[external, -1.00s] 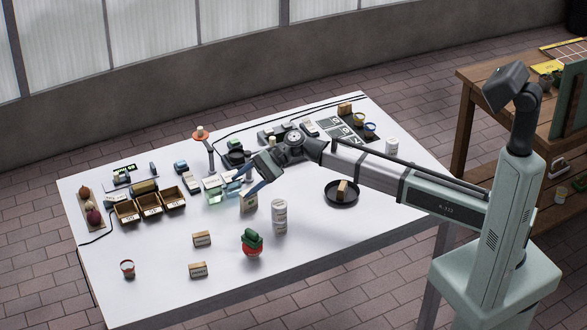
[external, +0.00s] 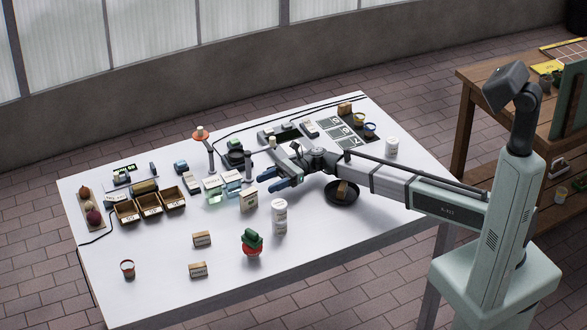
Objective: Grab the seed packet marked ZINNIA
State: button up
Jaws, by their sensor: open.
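My gripper (external: 270,181) is open and empty above the middle of the table, its blue-tipped fingers pointing left. A pale upright packet (external: 249,200) with small dark print stands just below and left of the fingertips, apart from them as far as I can tell. Two smaller tan packets or boxes with labels stand nearer the front, one (external: 202,239) behind the other (external: 198,270). Pale cards or packets (external: 214,184) stand in greenish holders left of my gripper. The lettering is too small to read, so I cannot tell which one is marked ZINNIA.
A white cylinder (external: 280,217) and a red pot with a green plant (external: 252,243) stand in front of my gripper. Open wooden boxes (external: 150,204) stand at left. The front right of the table (external: 340,235) is clear.

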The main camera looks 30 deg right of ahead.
aim_at(249, 192)
jog(key=shift+s+a+f, duration=0.1)
jog(key=shift+s+a, duration=0.2)
jog(key=shift+a, duration=1.15)
jog(key=shift+s+a, duration=0.35)
jog(key=shift+a, duration=1.05)
jog(key=shift+s+a+f, duration=0.1)
jog(key=shift+s+a, duration=0.2)
jog(key=shift+a, duration=1.15)
jog(key=c, duration=1)
jog(key=shift+c, duration=0.2)
jog(key=shift+r, duration=0.2)
